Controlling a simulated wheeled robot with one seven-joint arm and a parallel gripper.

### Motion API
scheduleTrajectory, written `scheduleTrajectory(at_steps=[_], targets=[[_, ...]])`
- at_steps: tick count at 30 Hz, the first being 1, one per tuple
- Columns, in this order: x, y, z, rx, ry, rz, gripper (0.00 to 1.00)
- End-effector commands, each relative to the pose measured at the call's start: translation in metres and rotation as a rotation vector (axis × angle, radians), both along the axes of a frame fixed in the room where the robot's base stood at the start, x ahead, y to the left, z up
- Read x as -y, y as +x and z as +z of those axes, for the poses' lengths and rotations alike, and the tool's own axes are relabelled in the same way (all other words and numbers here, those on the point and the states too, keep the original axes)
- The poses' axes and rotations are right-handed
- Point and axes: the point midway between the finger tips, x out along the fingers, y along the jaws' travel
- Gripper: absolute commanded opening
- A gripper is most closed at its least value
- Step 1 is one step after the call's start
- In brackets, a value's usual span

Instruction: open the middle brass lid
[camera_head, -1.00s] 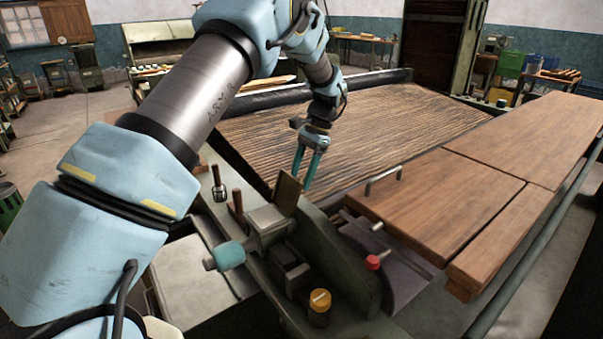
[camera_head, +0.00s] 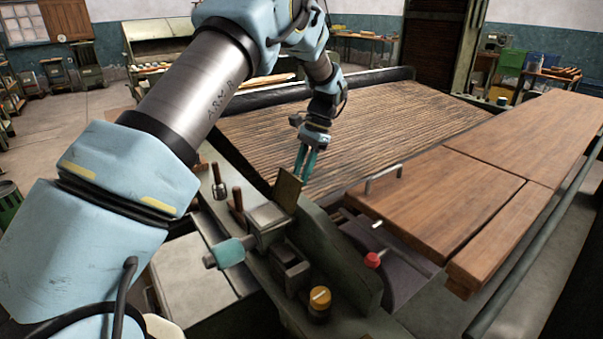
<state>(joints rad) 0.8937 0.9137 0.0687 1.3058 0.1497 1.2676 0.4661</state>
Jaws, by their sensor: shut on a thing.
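A brass-coloured plate (camera_head: 288,189) stands tilted up on the machine's near end, and it is the only brass lid I can make out. My gripper (camera_head: 304,172) reaches down from above at the plate's upper right edge. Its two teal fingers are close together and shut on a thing. The fingertips are partly hidden behind the plate, so the exact hold on the brass does not show. Whether other lids lie behind the plate is hidden.
A dark green curved guard (camera_head: 336,250) stands just right of the plate. A teal-ended handle (camera_head: 229,253), a red knob (camera_head: 372,260) and a yellow-capped knob (camera_head: 320,300) stick out nearby. Wooden boards (camera_head: 450,198) lie to the right. The slatted bed (camera_head: 350,125) behind is clear.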

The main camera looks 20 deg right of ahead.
Motion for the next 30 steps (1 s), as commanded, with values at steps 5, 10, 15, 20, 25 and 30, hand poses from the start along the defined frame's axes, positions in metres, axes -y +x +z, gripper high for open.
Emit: scheduleTrajectory(at_steps=[5, 10, 15, 20, 25, 30], targets=[[0.0003, 0.0001, 0.0005, 0.001, -0.001, 0.000, 0.00], [0.0004, 0.0001, 0.0006, 0.001, -0.001, 0.000, 0.00], [0.0005, 0.0001, 0.0007, 0.001, -0.001, 0.000, 0.00], [0.0006, 0.0001, 0.0007, 0.001, -0.002, 0.000, 0.00], [0.0006, 0.0001, 0.0008, 0.001, -0.002, 0.000, 0.00], [-0.0032, 0.0003, 0.0029, 0.008, -0.040, 0.001, 0.00]])
